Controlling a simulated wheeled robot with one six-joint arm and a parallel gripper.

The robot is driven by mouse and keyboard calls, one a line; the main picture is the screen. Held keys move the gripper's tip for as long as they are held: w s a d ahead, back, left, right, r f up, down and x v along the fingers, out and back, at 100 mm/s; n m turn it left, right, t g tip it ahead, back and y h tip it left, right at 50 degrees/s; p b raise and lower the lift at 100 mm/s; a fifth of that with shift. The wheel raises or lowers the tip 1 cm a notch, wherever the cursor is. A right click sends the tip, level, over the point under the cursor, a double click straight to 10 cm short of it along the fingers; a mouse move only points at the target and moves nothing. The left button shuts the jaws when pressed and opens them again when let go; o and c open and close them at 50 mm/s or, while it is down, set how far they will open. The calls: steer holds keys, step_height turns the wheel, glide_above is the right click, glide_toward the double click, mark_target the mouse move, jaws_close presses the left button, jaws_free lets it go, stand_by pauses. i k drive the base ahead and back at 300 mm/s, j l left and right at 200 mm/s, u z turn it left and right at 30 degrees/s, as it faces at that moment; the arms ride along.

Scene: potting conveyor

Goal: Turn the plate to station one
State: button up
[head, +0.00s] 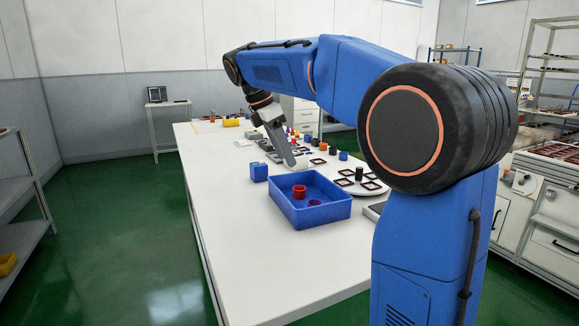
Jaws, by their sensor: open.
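The plate (358,191) is a pale round disc on the white table, right of the blue tray, partly hidden by my arm and the tray. My gripper (291,162) points down over the table, left of the plate and just behind the blue tray. Its jaws are open, and I see nothing held between them. I cannot make out a mark for station one.
A blue block (259,172) sits left of the gripper. Several small coloured parts crowd the table behind. The table's near left part is clear.

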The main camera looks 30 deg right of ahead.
mark_target(357, 181)
steer(key=k+l, duration=0.45)
steer(key=l, duration=0.25)
steer(key=k+l, duration=0.25)
steer(key=l, duration=0.1)
